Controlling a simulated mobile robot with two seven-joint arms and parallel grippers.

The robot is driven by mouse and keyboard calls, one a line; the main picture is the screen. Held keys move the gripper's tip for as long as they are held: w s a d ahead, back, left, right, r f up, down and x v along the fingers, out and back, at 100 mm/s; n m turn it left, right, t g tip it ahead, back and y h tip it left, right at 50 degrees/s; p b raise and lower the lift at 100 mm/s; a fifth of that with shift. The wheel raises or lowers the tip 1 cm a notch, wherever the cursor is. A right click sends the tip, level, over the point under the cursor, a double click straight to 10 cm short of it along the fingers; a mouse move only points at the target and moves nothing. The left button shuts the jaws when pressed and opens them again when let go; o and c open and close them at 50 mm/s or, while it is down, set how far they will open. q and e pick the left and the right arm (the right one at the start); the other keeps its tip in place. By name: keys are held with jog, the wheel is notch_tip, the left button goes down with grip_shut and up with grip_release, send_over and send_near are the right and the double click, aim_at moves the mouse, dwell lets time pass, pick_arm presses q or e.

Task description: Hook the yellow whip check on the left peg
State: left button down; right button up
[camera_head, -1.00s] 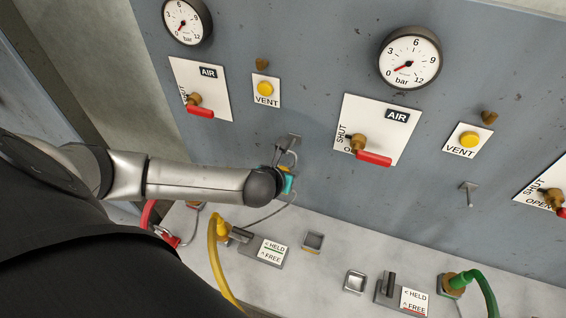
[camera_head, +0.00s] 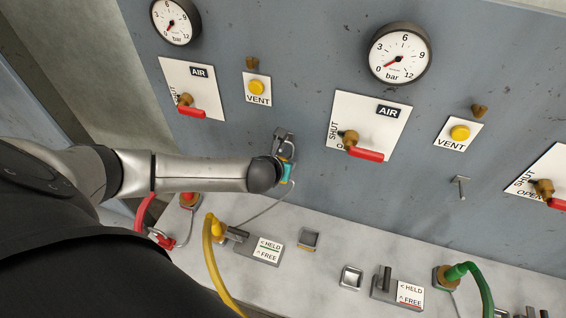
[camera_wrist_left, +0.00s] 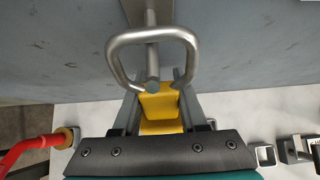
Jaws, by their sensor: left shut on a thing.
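The left peg (camera_head: 281,134) sticks out of the grey panel, and its rod (camera_wrist_left: 152,68) shows in the left wrist view. My left gripper (camera_head: 287,170), with a teal part, is just below it. It is shut on the yellow block (camera_wrist_left: 160,105) of the whip check. The whip check's steel loop (camera_wrist_left: 113,58) stands up beyond the fingers. In the wrist view the loop's far bar crosses in front of the rod and the rod's end shows inside the loop's outline. I cannot tell whether the loop rests on the peg. My right gripper is out of view.
A grey cable (camera_head: 263,212) runs down from the gripper. A yellow hose (camera_head: 212,255) stands at the bench fitting, a red hose (camera_head: 146,213) at left, a green hose (camera_head: 482,285) at right. Another peg (camera_head: 461,187) is bare. Valve plates and gauges line the panel above.

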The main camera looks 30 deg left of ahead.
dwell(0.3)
pick_arm(q)
jog(key=shift+c, duration=1.8)
grip_release()
jog(key=shift+s, duration=0.1)
jog(key=v, duration=1.5)
jog(key=shift+d, duration=0.15)
